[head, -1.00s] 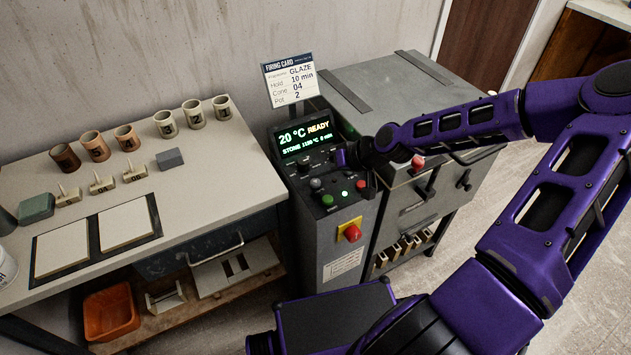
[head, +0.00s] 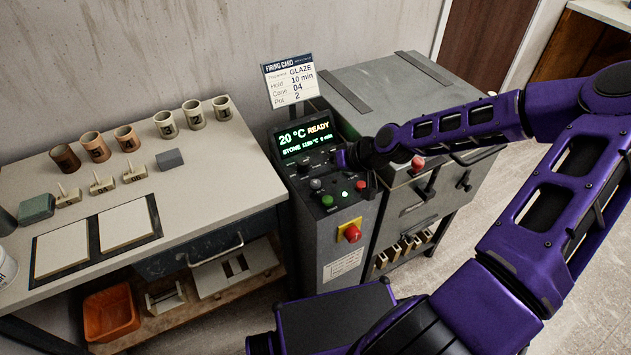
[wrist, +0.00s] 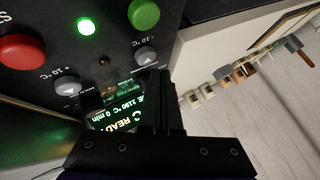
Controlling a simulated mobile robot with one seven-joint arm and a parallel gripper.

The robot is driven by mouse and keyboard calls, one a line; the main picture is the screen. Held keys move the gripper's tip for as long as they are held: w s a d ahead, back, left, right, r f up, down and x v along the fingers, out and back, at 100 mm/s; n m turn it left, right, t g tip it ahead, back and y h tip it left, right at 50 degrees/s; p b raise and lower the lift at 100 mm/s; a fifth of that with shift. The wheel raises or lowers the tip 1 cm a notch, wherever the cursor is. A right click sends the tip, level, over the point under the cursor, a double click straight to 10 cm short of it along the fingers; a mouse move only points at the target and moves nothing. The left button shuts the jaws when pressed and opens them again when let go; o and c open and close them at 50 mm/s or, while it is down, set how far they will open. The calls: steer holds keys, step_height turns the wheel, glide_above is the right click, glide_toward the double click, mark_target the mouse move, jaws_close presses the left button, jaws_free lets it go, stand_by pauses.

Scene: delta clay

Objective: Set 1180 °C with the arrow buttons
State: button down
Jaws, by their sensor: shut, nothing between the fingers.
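The control panel display (head: 306,138) is lit. It shows 20 °C, READY and a STONE line. In the wrist view the display (wrist: 118,117) is partly hidden by my fingers and appears to read 1190 °C, 0 min. The +10 °C button (wrist: 67,86) is a grey button with an up arrow on the left. The -10 °C button (wrist: 145,55) is a similar button nearer my fingers. My gripper (wrist: 163,73) is shut and empty, its tips close beside the -10 °C button. I cannot tell whether they touch it.
A red button (wrist: 20,50), a green lamp (wrist: 86,26) and a green button (wrist: 144,13) lie near the arrows. A red-on-yellow switch (head: 351,233) is on the panel's front. The firing card (head: 289,82) stands behind. The kiln (head: 385,90) is right, the worktable (head: 215,185) left.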

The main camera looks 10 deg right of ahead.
mark_target(319, 185)
steer(key=shift+f, duration=0.2)
stand_by(0.6)
steer(key=shift+f, duration=0.25)
steer(key=shift+f+b, duration=0.4)
steer(key=shift+f, duration=0.1)
stand_by(0.5)
steer(key=shift+r, duration=0.1)
steer(key=shift+r+p, duration=0.8)
steer(key=shift+p, duration=0.05)
step_height(319, 185, up, 3)
steer(key=shift+f+p, duration=0.15)
steer(key=shift+p, duration=1)
steer(key=shift+r, duration=1.15)
steer(key=shift+r, duration=0.1)
